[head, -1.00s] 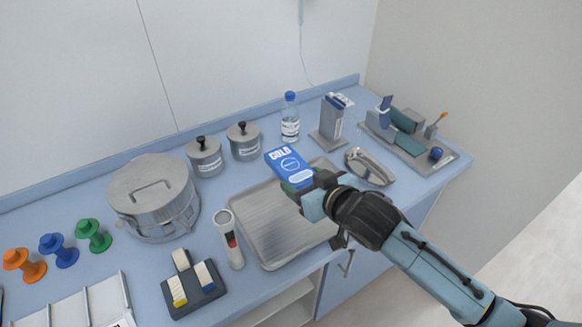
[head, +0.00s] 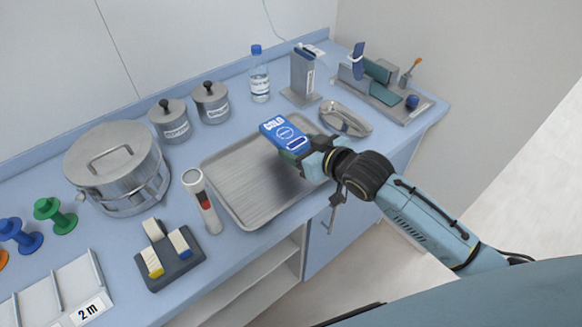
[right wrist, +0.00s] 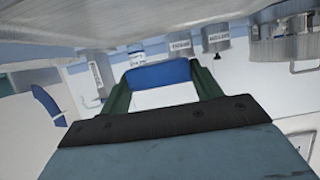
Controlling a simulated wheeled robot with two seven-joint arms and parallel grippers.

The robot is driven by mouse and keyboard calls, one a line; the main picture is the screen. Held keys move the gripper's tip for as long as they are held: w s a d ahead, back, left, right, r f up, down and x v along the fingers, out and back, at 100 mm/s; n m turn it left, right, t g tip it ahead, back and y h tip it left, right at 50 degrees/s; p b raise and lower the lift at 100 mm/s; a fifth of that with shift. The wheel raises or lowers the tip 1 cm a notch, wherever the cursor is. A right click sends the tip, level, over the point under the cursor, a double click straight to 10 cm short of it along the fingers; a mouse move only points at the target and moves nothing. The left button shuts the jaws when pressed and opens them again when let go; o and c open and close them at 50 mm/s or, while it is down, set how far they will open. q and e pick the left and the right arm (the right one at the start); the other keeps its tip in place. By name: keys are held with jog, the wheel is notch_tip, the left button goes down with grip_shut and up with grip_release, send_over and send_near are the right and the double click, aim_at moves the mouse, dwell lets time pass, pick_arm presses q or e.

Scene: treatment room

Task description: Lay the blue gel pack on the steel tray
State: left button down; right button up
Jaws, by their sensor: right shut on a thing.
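The blue gel pack (head: 284,135), marked COLD, is in my right gripper (head: 303,155), which is shut on its near end. It is over the far right part of the steel tray (head: 225,190); a dark shadow lies on the tray below it, and I cannot tell how large the gap is. In the right wrist view the gel pack (right wrist: 158,74) shows edge-on between the two green fingers. The tray lies flat on the blue counter, and nothing else is seen on it. My left gripper is not in view.
A kidney dish (head: 345,119) stands just right of the tray. A steel pot (head: 116,165), two lidded jars (head: 170,121) and a bottle (head: 259,75) stand behind.

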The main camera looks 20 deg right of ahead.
jog(key=shift+f+b, duration=0.5)
jog(key=shift+f, duration=2.75)
jog(key=shift+f, duration=0.1)
jog(key=shift+f, duration=0.15)
jog(key=o, duration=1.1)
jog(key=shift+c, duration=0.2)
jog(key=shift+r, duration=0.2)
jog(key=p+v, duration=0.1)
jog(key=v, duration=1.1)
